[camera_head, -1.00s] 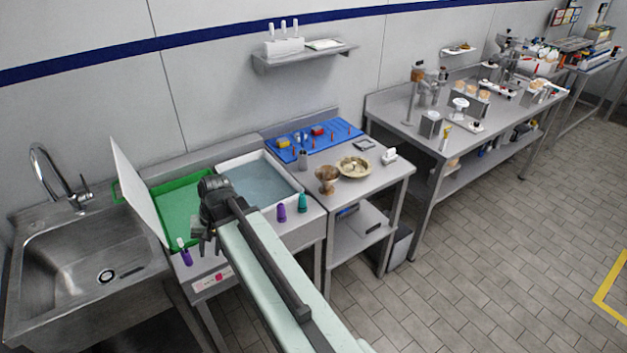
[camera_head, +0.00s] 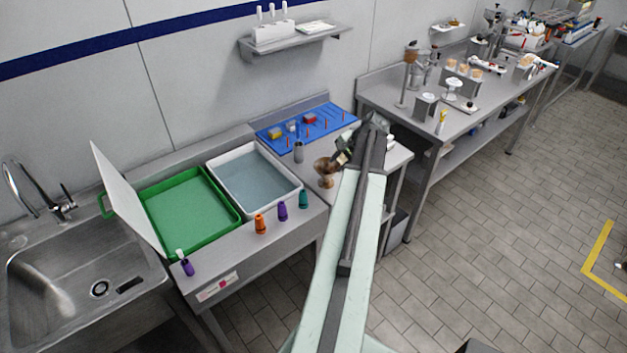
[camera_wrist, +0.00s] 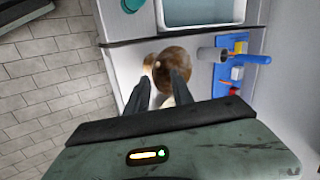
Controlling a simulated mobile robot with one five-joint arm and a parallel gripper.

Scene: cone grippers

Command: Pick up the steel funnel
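A brown, shiny, goblet-shaped piece (camera_head: 325,168) stands upright on the steel side table, just left of my gripper (camera_head: 345,150) in the head view. Its flared top and narrow stem look like a funnel; I cannot tell for sure that it is the steel one. In the wrist view its round top (camera_wrist: 173,62) lies ahead of my gripper (camera_wrist: 165,74). The two dark fingers are apart, with no object visibly clamped between them. The fingertips overlap its near edge in the picture; I cannot tell whether they touch it. My arm hides the dish area behind it.
A small grey cylinder (camera_head: 298,152) stands close behind the funnel-shaped piece. A blue board (camera_head: 318,122) with small parts lies at the back. A white tray of water (camera_head: 298,186) and a green tray (camera_head: 236,220) lie left.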

